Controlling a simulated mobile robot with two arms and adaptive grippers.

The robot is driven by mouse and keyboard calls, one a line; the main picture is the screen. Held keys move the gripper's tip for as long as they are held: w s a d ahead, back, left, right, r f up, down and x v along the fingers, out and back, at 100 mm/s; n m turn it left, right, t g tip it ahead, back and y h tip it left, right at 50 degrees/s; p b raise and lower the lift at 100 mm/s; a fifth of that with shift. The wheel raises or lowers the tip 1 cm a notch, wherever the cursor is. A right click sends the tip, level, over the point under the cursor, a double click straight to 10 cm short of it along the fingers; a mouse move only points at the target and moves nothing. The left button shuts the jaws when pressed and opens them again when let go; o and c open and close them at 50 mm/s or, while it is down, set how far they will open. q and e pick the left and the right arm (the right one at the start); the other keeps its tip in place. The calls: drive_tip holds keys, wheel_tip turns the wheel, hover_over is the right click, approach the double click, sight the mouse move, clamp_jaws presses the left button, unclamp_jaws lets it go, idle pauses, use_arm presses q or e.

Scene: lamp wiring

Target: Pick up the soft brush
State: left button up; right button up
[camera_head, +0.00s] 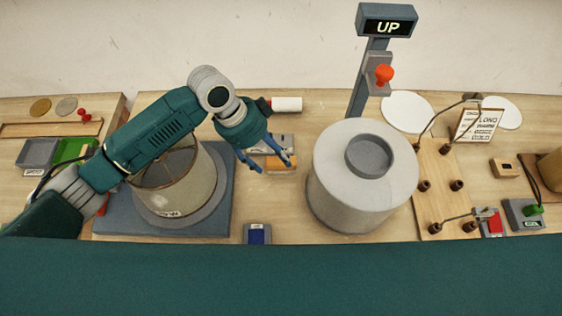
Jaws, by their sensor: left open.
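An orange-yellow block-like piece (280,163), which looks like the soft brush, lies on the table beside a small grey piece (283,142). It is small and partly hidden by my gripper, so I cannot be sure what it is. My left gripper (273,167) is open and points down, with its blue fingers spread around or just above the orange piece. I cannot tell whether they touch it. My right gripper does not show.
A drum lampshade (180,195) on a blue-grey base stands left, under my left arm. A big grey cylinder (338,190) stands close on the right. A white roll (287,104) lies behind, and a blue block (257,235) in front. A wooden board (432,170) with pegs is farther right.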

sight(279, 164)
use_arm(q)
drive_tip(key=p+x, duration=0.1)
drive_tip(key=x, duration=0.3)
drive_tip(key=shift+w+d+f+p, duration=0.2)
drive_tip(key=shift+d+p, duration=0.05)
drive_tip(key=shift+p, duration=0.05)
drive_tip(key=shift+f, duration=0.35)
drive_tip(key=shift+c, duration=0.5)
drive_tip(key=c, duration=1.1)
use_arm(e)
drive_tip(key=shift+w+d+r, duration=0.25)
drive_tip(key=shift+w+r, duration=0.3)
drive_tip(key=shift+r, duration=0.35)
